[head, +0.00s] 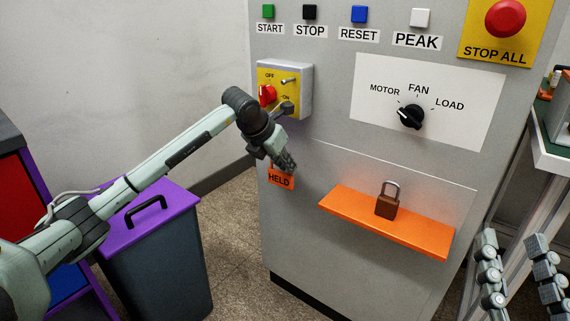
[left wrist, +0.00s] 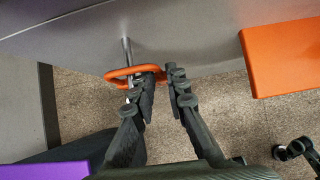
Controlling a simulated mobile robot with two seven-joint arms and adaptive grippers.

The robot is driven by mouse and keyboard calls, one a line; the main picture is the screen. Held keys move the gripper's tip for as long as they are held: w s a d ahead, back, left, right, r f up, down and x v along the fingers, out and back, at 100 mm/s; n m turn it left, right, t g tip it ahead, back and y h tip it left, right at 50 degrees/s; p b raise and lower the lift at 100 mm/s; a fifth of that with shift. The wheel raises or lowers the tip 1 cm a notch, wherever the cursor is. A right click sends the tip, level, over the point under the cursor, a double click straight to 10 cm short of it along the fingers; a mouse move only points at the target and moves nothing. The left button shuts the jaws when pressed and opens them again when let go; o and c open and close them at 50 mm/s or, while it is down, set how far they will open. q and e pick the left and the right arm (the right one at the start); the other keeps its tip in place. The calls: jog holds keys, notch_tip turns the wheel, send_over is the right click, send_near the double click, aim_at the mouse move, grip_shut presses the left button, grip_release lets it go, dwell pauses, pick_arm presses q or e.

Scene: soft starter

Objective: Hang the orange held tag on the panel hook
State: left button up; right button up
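The orange tag (head: 280,179), marked HELD, shows just below my left gripper (head: 287,163) in the head view, against the cabinet's left front. In the left wrist view its orange loop (left wrist: 117,74) lies around the thin metal hook (left wrist: 127,50). My left gripper (left wrist: 165,73) has its fingertips apart there; one finger overlaps the loop's right end, and I cannot tell whether it touches it. The hook is hidden behind my gripper in the head view. My right gripper (head: 512,242) is open and empty at the lower right.
An orange shelf (head: 420,235) with a brown padlock (head: 387,205) juts out right of the tag. A yellow switch box (head: 299,92) with a red knob is above my left gripper. A purple-lidded bin (head: 180,207) stands left of the cabinet.

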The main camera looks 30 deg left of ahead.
pick_arm(q)
jog(key=shift+o, duration=1.1)
jog(key=shift+a, duration=0.1)
jog(key=v, duration=1.2)
jog(key=shift+s, duration=0.1)
